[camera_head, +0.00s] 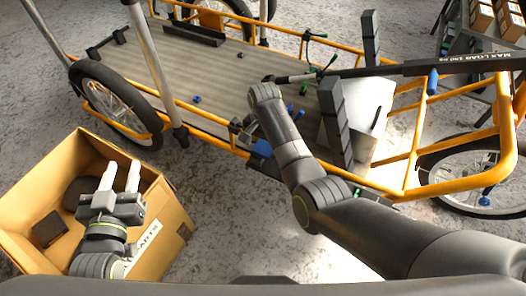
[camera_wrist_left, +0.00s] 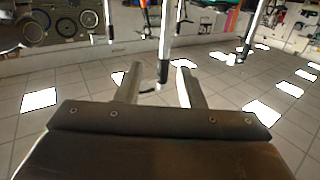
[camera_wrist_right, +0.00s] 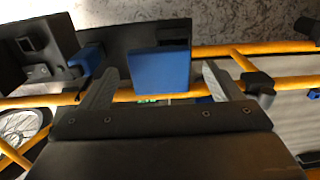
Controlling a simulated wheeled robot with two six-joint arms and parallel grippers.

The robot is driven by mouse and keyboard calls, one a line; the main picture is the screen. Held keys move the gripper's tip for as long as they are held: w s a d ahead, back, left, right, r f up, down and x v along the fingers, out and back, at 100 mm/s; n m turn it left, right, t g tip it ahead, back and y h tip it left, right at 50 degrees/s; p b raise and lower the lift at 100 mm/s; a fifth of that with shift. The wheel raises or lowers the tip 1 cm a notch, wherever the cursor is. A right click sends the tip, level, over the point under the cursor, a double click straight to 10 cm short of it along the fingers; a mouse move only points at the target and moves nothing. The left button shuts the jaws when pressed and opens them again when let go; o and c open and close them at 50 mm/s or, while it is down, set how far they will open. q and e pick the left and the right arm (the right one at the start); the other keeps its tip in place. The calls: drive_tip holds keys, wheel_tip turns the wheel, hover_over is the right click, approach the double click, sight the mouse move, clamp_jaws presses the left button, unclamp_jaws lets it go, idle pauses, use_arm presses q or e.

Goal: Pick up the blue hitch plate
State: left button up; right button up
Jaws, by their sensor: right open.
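The blue hitch plate (camera_wrist_right: 160,71) is a flat blue block in the right wrist view, in front of a dark bar by the orange rail. In the head view a blue piece (camera_head: 262,149) shows at the near rail of the bike, partly behind my right arm. My right gripper (camera_wrist_right: 159,75) is open, its fingers on either side of the plate in the picture; I see no contact and cannot tell the remaining distance. My left gripper (camera_head: 121,177) is open and empty above the cardboard box; its spread fingers also show in the left wrist view (camera_wrist_left: 156,86).
The orange cargo bike frame (camera_head: 450,185) and its grey deck (camera_head: 215,70) fill the back. The cardboard box (camera_head: 165,215) holds dark items. Small blue pieces (camera_head: 197,99) lie on the deck.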

use_arm(q)
drive_tip(key=shift+w+r+t, duration=0.15)
drive_tip(key=shift+r+t, duration=0.65)
drive_tip(key=shift+r, duration=0.45)
use_arm(e)
drive_tip(key=shift+f, duration=0.4)
drive_tip(key=c, duration=1.2)
